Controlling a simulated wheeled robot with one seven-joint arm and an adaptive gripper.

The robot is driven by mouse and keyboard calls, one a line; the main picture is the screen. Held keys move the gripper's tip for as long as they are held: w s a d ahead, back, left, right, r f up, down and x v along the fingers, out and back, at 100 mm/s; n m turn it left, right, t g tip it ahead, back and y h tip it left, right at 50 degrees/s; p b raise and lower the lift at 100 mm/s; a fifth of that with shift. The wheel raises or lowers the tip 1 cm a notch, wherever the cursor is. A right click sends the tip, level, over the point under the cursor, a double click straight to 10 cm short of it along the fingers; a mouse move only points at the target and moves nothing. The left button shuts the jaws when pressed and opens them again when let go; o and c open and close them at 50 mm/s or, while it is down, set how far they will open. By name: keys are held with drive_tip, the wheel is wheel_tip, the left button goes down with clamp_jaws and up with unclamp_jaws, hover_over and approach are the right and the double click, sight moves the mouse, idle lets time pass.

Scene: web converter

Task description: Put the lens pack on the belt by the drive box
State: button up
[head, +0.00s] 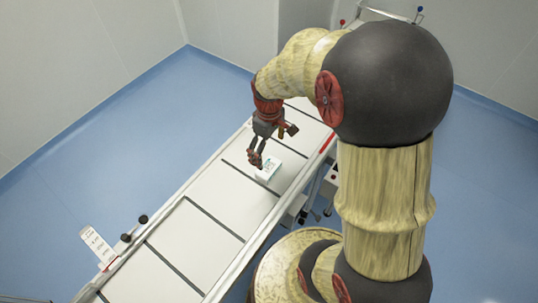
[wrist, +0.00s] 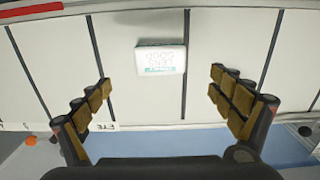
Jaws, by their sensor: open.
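The lens pack, a small white box with teal and grey print (head: 268,173), lies flat on the white belt (head: 203,231). In the wrist view the pack (wrist: 161,60) lies between two dark seam lines, ahead of the fingers. My gripper (head: 256,161) is over the belt, just left of the pack in the head view. In the wrist view my gripper (wrist: 160,84) is open and empty, its fingers spread wide on either side of the pack's line. A grey-white box (head: 294,209) sits at the belt's right side; I cannot tell whether it is the drive box.
A white printed plate (head: 98,246) and two dark knobs (head: 134,228) are at the belt's left edge. A small panel with a red button (head: 332,176) stands on the right, partly hidden by my arm. Several belt sections are bare. Blue floor (head: 110,150) lies left.

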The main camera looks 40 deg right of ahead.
drive_tip(key=s+a+r+m+t, duration=0.2)
drive_tip(key=s+a+r, duration=0.4)
drive_tip(key=r, duration=0.4)
drive_tip(key=s+a+r+m+t, duration=0.2)
drive_tip(key=s+a+r, duration=0.4)
drive_tip(key=r, duration=0.5)
drive_tip(key=shift+s+r+t, duration=0.2)
drive_tip(key=shift+t, duration=0.6)
